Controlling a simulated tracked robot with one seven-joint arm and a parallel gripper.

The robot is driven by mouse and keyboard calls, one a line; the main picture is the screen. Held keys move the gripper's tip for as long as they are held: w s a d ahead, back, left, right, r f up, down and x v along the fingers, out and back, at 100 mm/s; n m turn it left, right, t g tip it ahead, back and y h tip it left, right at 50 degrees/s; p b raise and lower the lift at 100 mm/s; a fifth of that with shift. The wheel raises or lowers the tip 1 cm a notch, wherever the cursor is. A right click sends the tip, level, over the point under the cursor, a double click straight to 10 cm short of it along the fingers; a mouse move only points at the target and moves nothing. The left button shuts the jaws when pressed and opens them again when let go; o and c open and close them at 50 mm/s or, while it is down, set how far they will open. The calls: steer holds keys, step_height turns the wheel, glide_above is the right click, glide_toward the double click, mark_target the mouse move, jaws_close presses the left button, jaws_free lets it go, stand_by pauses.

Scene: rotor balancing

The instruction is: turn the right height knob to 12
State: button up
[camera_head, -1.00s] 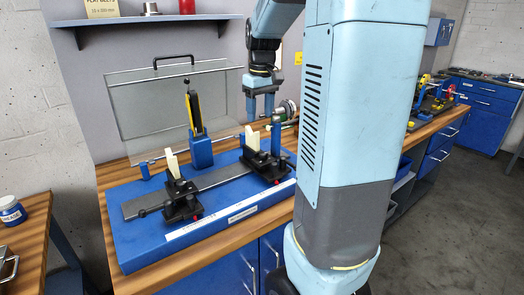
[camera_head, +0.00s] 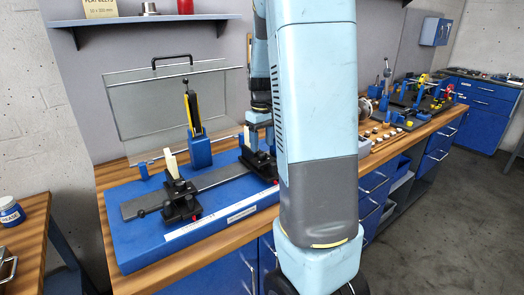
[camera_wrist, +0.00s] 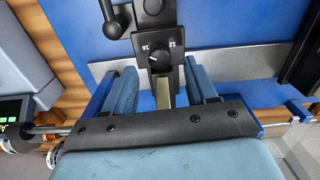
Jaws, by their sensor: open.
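The right height knob (camera_wrist: 159,57) is a round black knob on a dark plate with white numbers in the wrist view. Its exact setting is too small to read surely. My gripper (camera_wrist: 162,78) is open, its two blue fingers apart on either side below the knob, with nothing between them that I can see gripped. In the camera_head view my gripper (camera_head: 257,117) hangs over the right support (camera_head: 262,165), a black stand with a white upright piece. The knob does not show clearly there. The left support (camera_head: 180,200) stands on the same rail.
The blue base (camera_head: 135,245) carries a grey rail (camera_head: 218,178) on a wooden bench. A yellow-black upright gauge (camera_head: 193,113) on a blue block and a clear guard panel (camera_head: 150,110) stand behind the supports. Several small parts (camera_head: 385,135) lie on the bench to the right.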

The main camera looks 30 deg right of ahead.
mark_target(262, 153)
steer(key=shift+f, duration=1.8)
steer(key=c, duration=1.1)
steer(key=shift+o, duration=0.2)
steer(key=shift+m, duration=2.3)
steer(key=o, duration=1.1)
steer(key=shift+c, duration=0.2)
steer(key=shift+r, duration=0.1)
step_height(262, 153, up, 14)
steer(key=shift+f, duration=0.2)
